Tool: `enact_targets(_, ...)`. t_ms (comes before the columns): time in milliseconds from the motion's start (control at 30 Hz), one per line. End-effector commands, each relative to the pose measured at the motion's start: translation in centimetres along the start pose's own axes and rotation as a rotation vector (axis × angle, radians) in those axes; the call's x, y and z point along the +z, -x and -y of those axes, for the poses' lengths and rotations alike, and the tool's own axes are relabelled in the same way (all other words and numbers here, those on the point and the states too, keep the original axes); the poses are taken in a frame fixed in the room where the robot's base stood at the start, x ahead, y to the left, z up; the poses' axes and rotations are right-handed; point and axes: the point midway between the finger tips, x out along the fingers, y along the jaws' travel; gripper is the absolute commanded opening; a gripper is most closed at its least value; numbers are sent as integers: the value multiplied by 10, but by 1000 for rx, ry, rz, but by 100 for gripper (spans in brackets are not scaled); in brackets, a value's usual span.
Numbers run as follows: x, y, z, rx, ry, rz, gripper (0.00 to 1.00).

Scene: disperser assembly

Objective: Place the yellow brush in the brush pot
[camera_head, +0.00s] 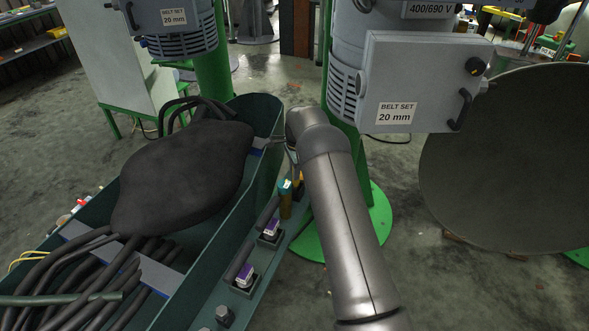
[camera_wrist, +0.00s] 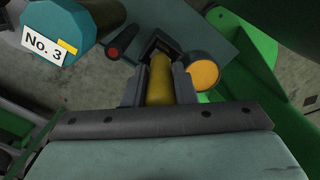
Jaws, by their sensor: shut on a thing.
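In the wrist view, my gripper (camera_wrist: 158,88) is shut on the yellow brush (camera_wrist: 160,82), a yellow cylinder between its two fingers. The brush's far end meets or overlaps a dark square opening (camera_wrist: 158,46), which looks like the brush pot. I cannot tell whether the end is inside it or above it. In the head view my arm hides most of the gripper. A small yellow piece (camera_head: 298,180) shows beside the arm; I cannot tell whether it is the held brush.
A teal cylinder labelled No. 3 (camera_wrist: 53,28) stands close by; it also shows in the head view (camera_head: 285,203). A yellow-orange disc (camera_wrist: 203,74) is right of the brush, and a red-tipped part (camera_wrist: 114,52) is left. A green trough (camera_head: 262,120) holds dark hoses.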

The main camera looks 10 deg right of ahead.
Motion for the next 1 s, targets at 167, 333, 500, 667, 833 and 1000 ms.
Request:
enact_targets(167, 0, -4, 0, 0, 0, 0, 0)
enact_targets(333, 0, -3, 0, 1, 0, 0, 46)
enact_targets(500, 0, -3, 0, 1, 0, 0, 46)
enact_targets(667, 0, 4, 0, -1, 0, -1, 46)
enact_targets(833, 0, 31, 1, -4, 0, -2, 46)
enact_targets(1000, 0, 69, 1, -3, 0, -1, 46)
